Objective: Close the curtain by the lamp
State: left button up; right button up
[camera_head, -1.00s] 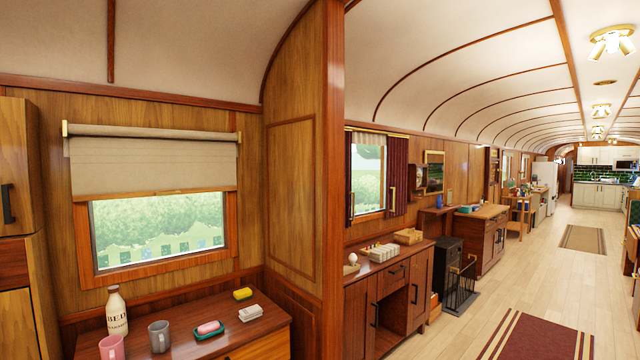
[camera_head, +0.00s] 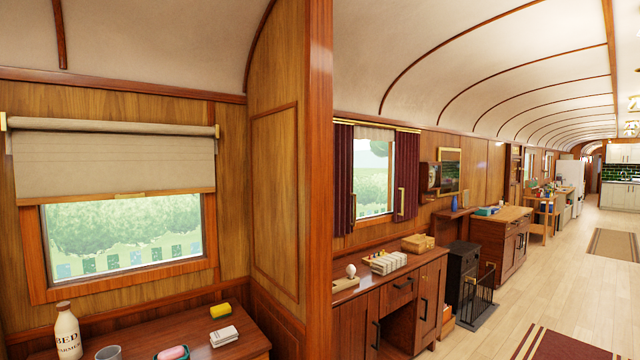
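A dark red curtain hangs in two panels at the window (camera_head: 374,182) beyond the wooden partition. The left panel (camera_head: 343,178) and the right panel (camera_head: 406,180) are drawn to the sides, each with a brass handle. The glass between them is uncovered below a short pale blind. A brass rail (camera_head: 378,125) runs above. I cannot make out a lamp by this window for certain. A small item with a white round top (camera_head: 351,271) stands on the cabinet below. Neither of my grippers is in view.
The partition post (camera_head: 319,180) stands between me and the curtained window. A wooden cabinet (camera_head: 410,268) stands under that window, with a dark stove and guard (camera_head: 470,285) beyond. A counter with a bottle (camera_head: 67,331) is at lower left. The floor at right is open.

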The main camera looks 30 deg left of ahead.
aim_at(344, 215)
jog(key=i+l+u, duration=0.2)
jog(key=i+u, duration=0.2)
jog(key=i, duration=0.15)
jog(key=i+l+u, duration=0.4)
jog(key=i, duration=0.15)
jog(key=i+l+u, duration=1.15)
jog(key=l+u, duration=0.2)
jog(key=l, duration=0.2)
